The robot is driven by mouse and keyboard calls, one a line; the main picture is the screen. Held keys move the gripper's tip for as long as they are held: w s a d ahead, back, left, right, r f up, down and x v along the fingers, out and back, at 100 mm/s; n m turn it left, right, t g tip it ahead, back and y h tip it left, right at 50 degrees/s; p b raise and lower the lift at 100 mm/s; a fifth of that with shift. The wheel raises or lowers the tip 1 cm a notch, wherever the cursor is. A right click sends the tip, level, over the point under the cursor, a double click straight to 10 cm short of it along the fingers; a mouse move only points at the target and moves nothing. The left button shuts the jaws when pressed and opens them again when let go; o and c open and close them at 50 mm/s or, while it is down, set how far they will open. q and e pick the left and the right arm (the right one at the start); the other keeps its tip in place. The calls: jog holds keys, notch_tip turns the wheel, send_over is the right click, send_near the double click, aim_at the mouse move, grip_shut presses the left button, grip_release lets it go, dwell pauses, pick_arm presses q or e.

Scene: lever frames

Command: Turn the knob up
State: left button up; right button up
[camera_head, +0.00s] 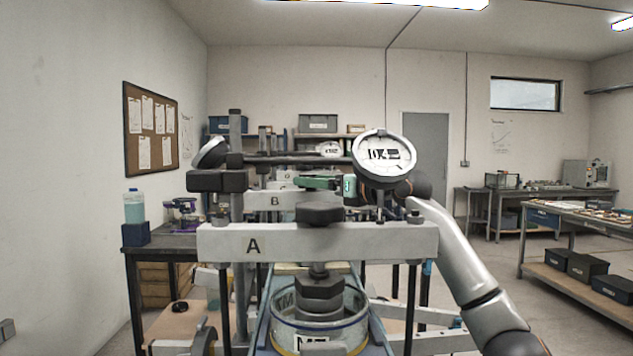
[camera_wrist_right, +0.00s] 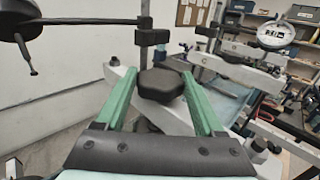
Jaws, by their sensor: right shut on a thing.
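A black faceted knob (camera_head: 320,213) sits on top of the pale crossbeam marked A (camera_head: 360,240), near the middle of the head view. In the right wrist view the knob (camera_wrist_right: 160,84) lies between the two green fingers of my right gripper (camera_wrist_right: 161,75). The fingers are shut on it, one on each side. In the head view my right gripper (camera_head: 316,183) comes in from the right, its green finger just above and behind the knob. My left gripper is not in view.
Round dial gauges (camera_head: 384,158) sit on a dark bar (camera_head: 290,159) above the beam. Further frames, one marked B (camera_head: 274,201), stand behind. A dark bench (camera_head: 160,241) is at left and a shelf table (camera_head: 575,220) at right. Floor at right is open.

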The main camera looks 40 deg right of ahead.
jog(key=shift+d+n+y+p, duration=0.15)
jog(key=shift+n+y+p, duration=0.35)
jog(key=shift+y+p, duration=0.35)
jog(key=shift+w+r+g+y+p, duration=0.1)
jog(key=shift+g+y+p, duration=0.25)
jog(key=shift+p, duration=0.15)
jog(key=shift+n+y+p, duration=0.75)
jog(key=shift+n+y, duration=0.05)
jog(key=shift+g+y, duration=0.25)
jog(key=shift+y, duration=0.15)
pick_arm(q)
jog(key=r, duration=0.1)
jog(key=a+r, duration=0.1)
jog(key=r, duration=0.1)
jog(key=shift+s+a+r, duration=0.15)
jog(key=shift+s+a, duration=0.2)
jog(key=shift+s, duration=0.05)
pick_arm(e)
jog(key=shift+f+n, duration=0.2)
jog(key=shift+n, duration=0.1)
jog(key=o, duration=1.4)
jog(key=shift+r, duration=0.15)
jog(key=shift+c, duration=0.2)
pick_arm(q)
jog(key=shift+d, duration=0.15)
pick_arm(e)
jog(key=shift+s+d, duration=0.15)
jog(key=shift+s, duration=0.1)
